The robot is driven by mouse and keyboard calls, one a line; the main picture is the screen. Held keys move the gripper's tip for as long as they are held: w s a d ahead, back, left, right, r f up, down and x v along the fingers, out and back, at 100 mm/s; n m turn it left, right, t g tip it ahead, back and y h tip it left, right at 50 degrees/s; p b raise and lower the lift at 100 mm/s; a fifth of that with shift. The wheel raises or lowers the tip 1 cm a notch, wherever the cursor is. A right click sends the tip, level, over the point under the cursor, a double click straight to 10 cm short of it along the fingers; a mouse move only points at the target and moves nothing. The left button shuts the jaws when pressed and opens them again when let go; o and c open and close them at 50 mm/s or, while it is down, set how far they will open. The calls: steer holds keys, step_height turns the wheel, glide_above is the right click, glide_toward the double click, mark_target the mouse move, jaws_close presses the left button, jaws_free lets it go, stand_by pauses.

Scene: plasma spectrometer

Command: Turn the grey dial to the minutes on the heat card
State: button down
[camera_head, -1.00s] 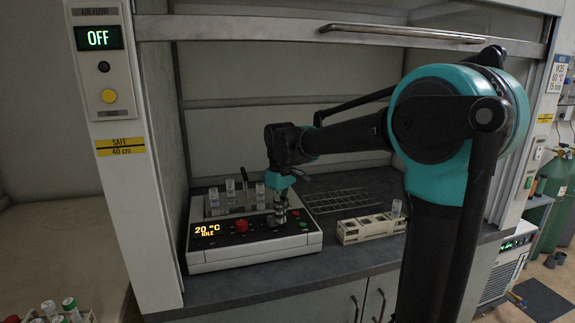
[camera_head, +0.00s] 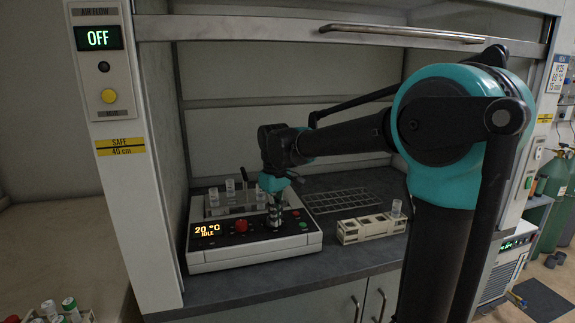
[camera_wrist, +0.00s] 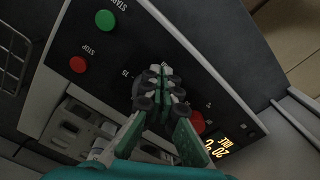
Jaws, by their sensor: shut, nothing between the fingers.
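The white heater unit (camera_head: 255,256) stands on the fume hood counter. Its display (camera_head: 208,230) reads 20 °C and IDLE. My gripper (camera_head: 274,223) points down at its dark control panel, right of a red knob (camera_head: 241,226). In the wrist view my gripper (camera_wrist: 160,82) is shut and empty, its tips over a dark round dial (camera_wrist: 147,103). The fingers hide most of the dial and its pointer; I cannot tell whether they touch it. A "15" mark shows beside it. The heat card (camera_head: 560,74) hangs on the right hood post; it seems to read 60 °C, 15 min.
Green START (camera_wrist: 105,20) and red STOP (camera_wrist: 77,64) buttons are near the dial. Clear vials (camera_head: 230,186) stand at the unit's back. A pale rack (camera_head: 362,229) with a vial and a wire rack (camera_head: 342,199) lie to the right. The sash (camera_head: 330,30) is raised above my arm.

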steer(key=shift+s, duration=0.15)
steer(key=shift+s+d, duration=0.1)
steer(key=shift+s, duration=0.1)
step_height(320, 180, up, 6)
stand_by(0.8)
steer(key=shift+w+d+f, duration=0.25)
steer(key=shift+w+f, duration=0.15)
steer(key=shift+f, duration=0.6)
steer(key=shift+w+d+f, duration=0.3)
steer(key=shift+w+f, duration=0.15)
steer(key=shift+f, duration=0.6)
steer(key=shift+w+d+f, duration=0.25)
steer(key=shift+w+f, duration=0.15)
steer(key=shift+f, duration=0.6)
steer(key=shift+s+a, duration=0.3)
steer(key=shift+s, duration=0.1)
steer(key=shift+s+a, duration=0.25)
